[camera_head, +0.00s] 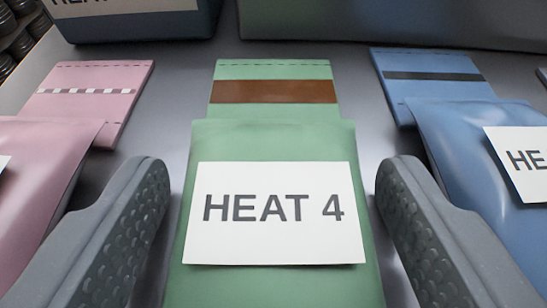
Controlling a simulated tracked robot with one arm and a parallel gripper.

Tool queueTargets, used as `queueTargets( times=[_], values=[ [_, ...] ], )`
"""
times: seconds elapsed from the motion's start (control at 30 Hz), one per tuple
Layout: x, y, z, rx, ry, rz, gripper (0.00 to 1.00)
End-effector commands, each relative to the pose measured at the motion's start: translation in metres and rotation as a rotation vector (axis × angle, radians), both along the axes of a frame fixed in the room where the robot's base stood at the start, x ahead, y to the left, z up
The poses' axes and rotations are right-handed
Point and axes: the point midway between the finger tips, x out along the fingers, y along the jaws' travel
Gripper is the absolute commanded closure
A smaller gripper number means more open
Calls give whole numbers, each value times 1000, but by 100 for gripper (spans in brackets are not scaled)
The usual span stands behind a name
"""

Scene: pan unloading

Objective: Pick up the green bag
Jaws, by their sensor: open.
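The green bag (270,140) lies on a grey metal surface in the middle of the view. It has a brown stripe near its far end and a white label reading "HEAT 4". My gripper (270,190) is open, with one dark grey textured finger on each side of the bag. Narrow gaps of grey surface show between the fingers and the bag's edges. The bag's near end runs out of the bottom of the view.
A pink bag (60,140) with a dashed stripe lies at the left. A blue bag (450,130) with a dark stripe and a partly seen label lies at the right. A dark blue container (130,27) and a grey-green container (390,20) stand behind the bags.

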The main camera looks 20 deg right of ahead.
Motion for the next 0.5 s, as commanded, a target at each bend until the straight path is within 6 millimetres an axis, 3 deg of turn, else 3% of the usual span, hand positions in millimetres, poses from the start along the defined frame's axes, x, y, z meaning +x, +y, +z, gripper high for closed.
queueTargets(
  times=[0.07,0.2,0.5],
  values=[
    [0,0,0,0,0,0,35],
    [0,1,0,0,0,1,71],
    [0,1,1,0,0,1,71]
  ],
)
